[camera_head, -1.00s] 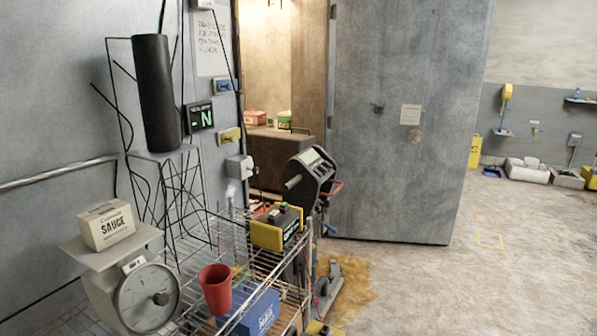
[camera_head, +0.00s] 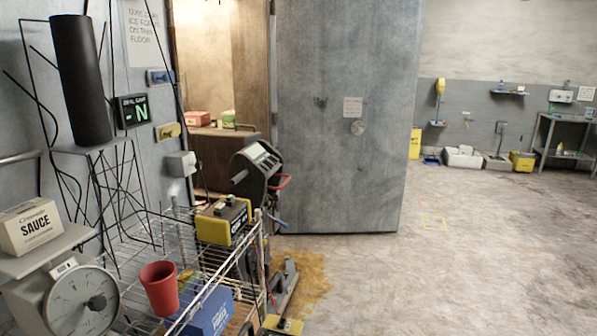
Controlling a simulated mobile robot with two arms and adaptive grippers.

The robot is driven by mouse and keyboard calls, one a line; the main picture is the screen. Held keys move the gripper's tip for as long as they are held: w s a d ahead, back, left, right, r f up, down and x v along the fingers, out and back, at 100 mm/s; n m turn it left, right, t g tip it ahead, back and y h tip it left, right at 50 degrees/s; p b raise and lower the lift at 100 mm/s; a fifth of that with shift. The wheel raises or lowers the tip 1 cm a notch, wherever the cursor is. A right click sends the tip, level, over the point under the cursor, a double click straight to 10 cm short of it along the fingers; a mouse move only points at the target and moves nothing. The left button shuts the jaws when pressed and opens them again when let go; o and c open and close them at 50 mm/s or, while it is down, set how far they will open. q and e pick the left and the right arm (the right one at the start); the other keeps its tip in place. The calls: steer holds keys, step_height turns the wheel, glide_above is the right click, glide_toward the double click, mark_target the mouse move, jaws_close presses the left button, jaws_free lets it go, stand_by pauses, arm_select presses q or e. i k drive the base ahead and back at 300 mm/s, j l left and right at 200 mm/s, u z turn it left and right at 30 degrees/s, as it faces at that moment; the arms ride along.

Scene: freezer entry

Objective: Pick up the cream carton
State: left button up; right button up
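Neither of my grippers shows in the head view, and nothing is touching the carton.
A wire cart (camera_head: 140,240) beside the scale carries a red cup (camera_head: 160,288), a blue box (camera_head: 208,312) and a yellow-black device (camera_head: 223,221). A dark machine (camera_head: 256,168) stands behind. A large grey door (camera_head: 345,120) stands centrally. The floor (camera_head: 450,270) on the right is mostly clear.

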mark_target(24, 226)
steer(key=u, duration=1.45)
